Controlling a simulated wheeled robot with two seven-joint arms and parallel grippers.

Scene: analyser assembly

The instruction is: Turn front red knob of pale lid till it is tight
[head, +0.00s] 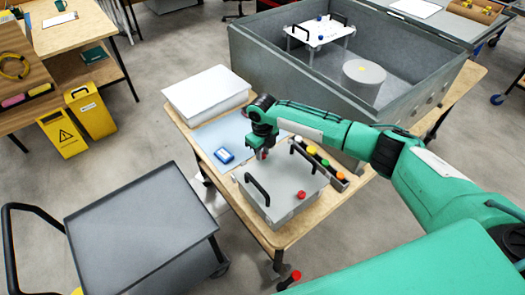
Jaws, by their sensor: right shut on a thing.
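The pale grey lid (283,183) lies on a box on the wooden table and has two black handles. One red knob (301,195) stands free near its lower right edge. Another red knob (264,154) shows at its upper left edge, just under my right gripper (262,148). My right gripper points down and is shut on that knob, with the fingers partly hiding it. The picture does not show how tight either knob is. My left gripper is not in view.
A rack of coloured caps (325,162) stands close beside the lid. A white slab (207,92) and the large grey tank (290,70) lie behind. An empty dark trolley (135,230) stands left.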

